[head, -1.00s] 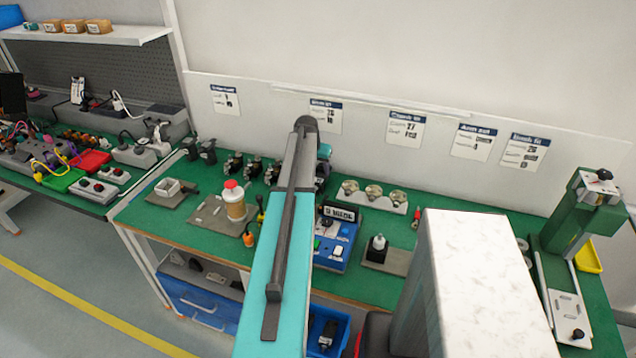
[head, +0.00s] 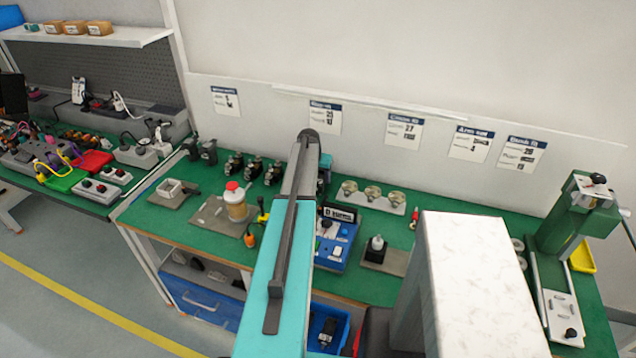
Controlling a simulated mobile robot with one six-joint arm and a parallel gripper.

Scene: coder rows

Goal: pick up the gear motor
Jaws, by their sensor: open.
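A row of small dark units with brass-coloured parts (head: 253,168) stands on the green bench, left of my arm. Two dark upright units (head: 200,150) stand further left at the back of the bench. Either group may be gear motors; they are too small to tell for sure. My arm reaches from the bottom middle to the back of the bench and hides part of it. A teal bit of my wrist shows just right of the arm's far end. My gripper's fingers are hidden behind the arm.
A blue control box (head: 334,240) stands right of my arm, with a tray of round brass parts (head: 372,196) behind it. A bottle with a red cap (head: 235,202) stands left. A green press (head: 575,220) is at the far right. The wall (head: 430,70) rises behind the bench.

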